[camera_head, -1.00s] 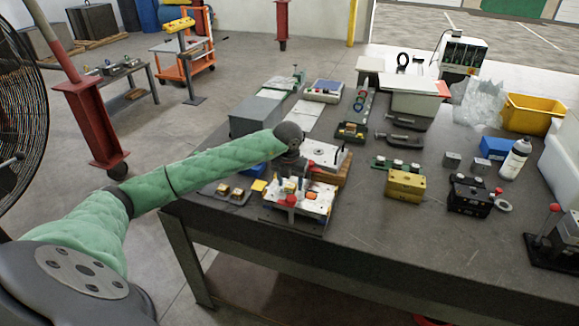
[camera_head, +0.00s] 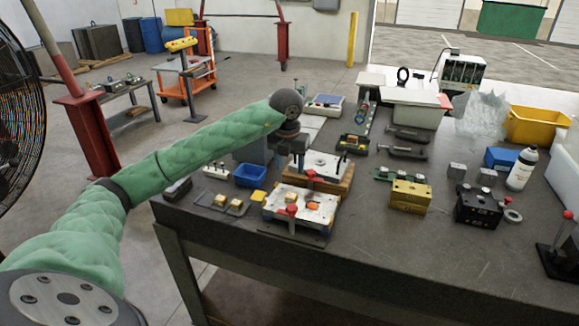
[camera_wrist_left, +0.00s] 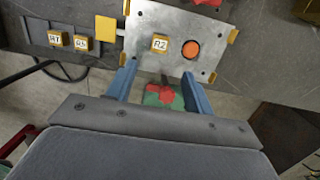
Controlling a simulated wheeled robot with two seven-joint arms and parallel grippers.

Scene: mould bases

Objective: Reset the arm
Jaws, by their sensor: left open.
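My green-sleeved left arm reaches in from the left in the head view. Its gripper (camera_head: 292,160) points down above and behind the front mould base plate (camera_head: 283,212); its fingertips are partly hard to make out. The plate (camera_wrist_left: 205,22) there carries a gold block marked R2 (camera_wrist_left: 159,43) and an orange round piece (camera_wrist_left: 193,49). A red-topped clamp (camera_wrist_left: 163,94) shows below it. My right gripper is not in view.
A dark tray (camera_wrist_left: 38,32) holds gold blocks marked RT and R5. A blue bin (camera_head: 251,175) and yellow block (camera_head: 220,200) sit nearby. A second plate on a wooden block (camera_head: 330,180) stands behind. A yellow block (camera_head: 410,197) and black block (camera_head: 478,207) are right.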

